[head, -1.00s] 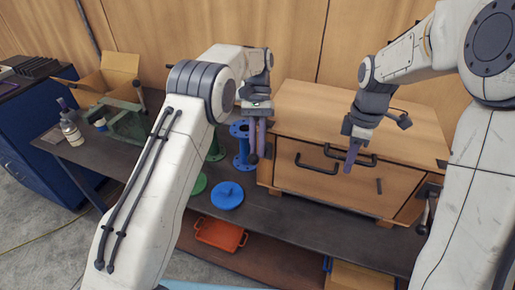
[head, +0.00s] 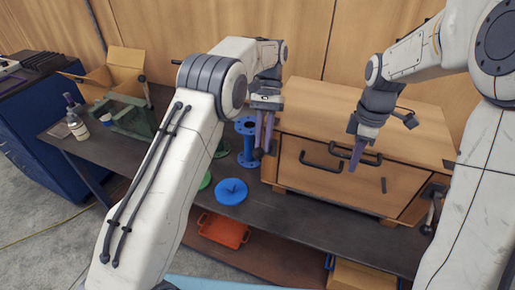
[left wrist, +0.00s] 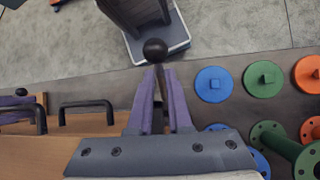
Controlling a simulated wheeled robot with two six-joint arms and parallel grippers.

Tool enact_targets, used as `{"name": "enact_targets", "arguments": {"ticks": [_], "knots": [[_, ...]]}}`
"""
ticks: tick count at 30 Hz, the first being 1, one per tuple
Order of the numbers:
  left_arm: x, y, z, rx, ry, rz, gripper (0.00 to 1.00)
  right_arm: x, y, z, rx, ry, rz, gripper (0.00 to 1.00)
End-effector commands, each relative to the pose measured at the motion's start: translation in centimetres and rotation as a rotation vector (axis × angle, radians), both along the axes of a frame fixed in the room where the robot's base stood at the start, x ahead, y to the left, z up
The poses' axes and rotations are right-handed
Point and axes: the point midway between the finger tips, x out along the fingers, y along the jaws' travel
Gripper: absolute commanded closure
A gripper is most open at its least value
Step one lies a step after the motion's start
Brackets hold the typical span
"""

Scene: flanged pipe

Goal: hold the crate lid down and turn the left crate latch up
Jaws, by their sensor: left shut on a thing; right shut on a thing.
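The wooden crate (head: 290,165) stands on the dark bench, its lid (head: 330,108) lying flat on top. My left gripper (head: 264,148) is at the crate's left front corner, shut on the left latch. In the left wrist view the latch's black ball knob (left wrist: 155,49) shows just past the purple fingertips (left wrist: 158,88). The rest of this latch is hidden by the gripper. My right gripper (head: 356,160) points down at the crate's upper front, shut on the right-hand black handle (head: 371,161). Another black handle (head: 318,166) is beside it. The right latch (head: 430,212) hangs down.
Blue lid (head: 231,191), blue flanged spool (head: 246,140) and green parts stand left of the crate. An orange tray (head: 223,230) is on the lower shelf. A bottle (head: 76,124) and cardboard box (head: 122,70) are at the far left. The bench front before the crate is clear.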

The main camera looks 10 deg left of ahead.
Motion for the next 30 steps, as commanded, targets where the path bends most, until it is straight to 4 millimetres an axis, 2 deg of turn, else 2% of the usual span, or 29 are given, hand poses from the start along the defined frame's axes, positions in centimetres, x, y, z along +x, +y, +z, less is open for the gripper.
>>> {"name": "enact_targets", "arguments": {"ticks": [2,5,14,18,21,25,30], "knots": [[0.3,0.2,1.8,0.025,-0.056,-0.067,1.0,0.5,-0.1,0.2,-0.003,-0.018,0.002,1.0],[0.4,2.1,1.1,0.07,-0.021,0.125,1.0,0.5,-0.1,0.1,-0.003,-0.018,0.002,1.0],[0.3,7.4,-0.5,0.245,0.212,0.855,1.0,0.5,-0.1,0.2,-0.003,-0.018,0.003,1.0],[0.5,9.3,-1.7,0.326,0.432,1.202,1.0,0.5,-0.1,0.1,-0.003,-0.018,0.003,1.0],[0.8,10.4,-2.2,0.368,0.586,1.38,1.0,0.5,-0.1,0.2,-0.003,-0.019,0.003,1.0],[1.2,11.3,-2.5,0.408,0.729,1.518,1.0,0.5,-0.1,0.2,-0.003,-0.019,0.003,1.0],[1.2,11.4,-2.8,0.43,0.801,1.578,1.0,0.5,-0.1,0.2,-0.003,-0.019,0.003,1.0]]}}
